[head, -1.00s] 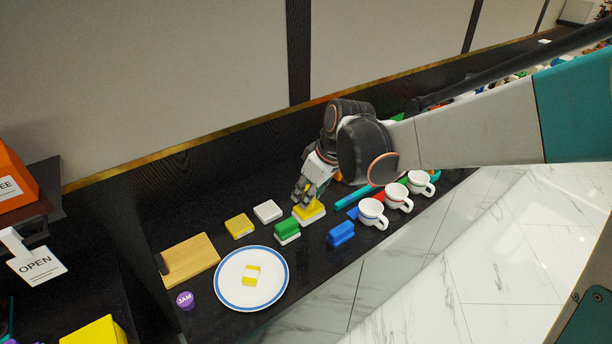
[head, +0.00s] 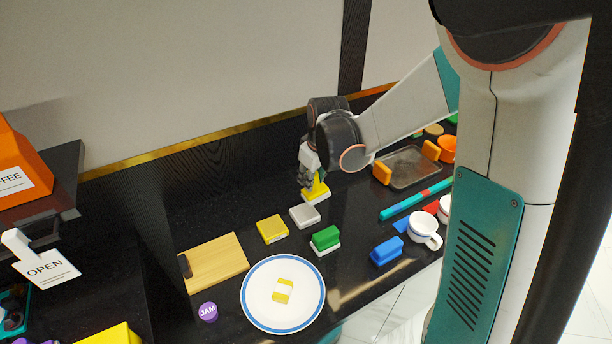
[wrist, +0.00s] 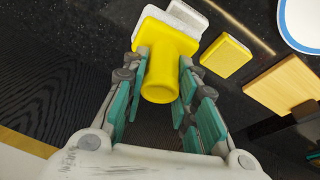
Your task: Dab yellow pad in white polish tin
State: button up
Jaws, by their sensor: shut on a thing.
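The yellow pad (head: 316,192) has a yellow handle and block over a pale base. My gripper (head: 314,180) is shut on its handle, and the wrist view shows the handle (wrist: 163,78) between the fingers. The white polish tin (head: 304,217) is a small square on the dark counter, just in front of and left of the pad in the head view. In the wrist view the tin (wrist: 188,15) is partly hidden behind the pad. I cannot tell how far the pad is above the counter.
A yellow tin (head: 272,229) lies left of the white tin. The green pad (head: 325,238) and blue pad (head: 386,250) stand in front. A blue-rimmed plate (head: 256,312), wooden board (head: 220,262) and jam lid (head: 208,311) are left. A white cup (head: 424,229) stands right.

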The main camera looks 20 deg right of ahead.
aim_at(312, 193)
jog(key=shift+f, duration=0.1)
jog(key=shift+f+b, duration=2.2)
jog(key=shift+f, duration=0.45)
jog(key=shift+f+b, duration=0.55)
jog(key=shift+f, duration=0.1)
jog(key=shift+r, duration=0.1)
dwell(0.6)
jog(key=shift+r+p, duration=2.9)
jog(key=shift+r, duration=1.05)
jog(key=shift+s+f, duration=0.1)
jog(key=shift+f, duration=0.05)
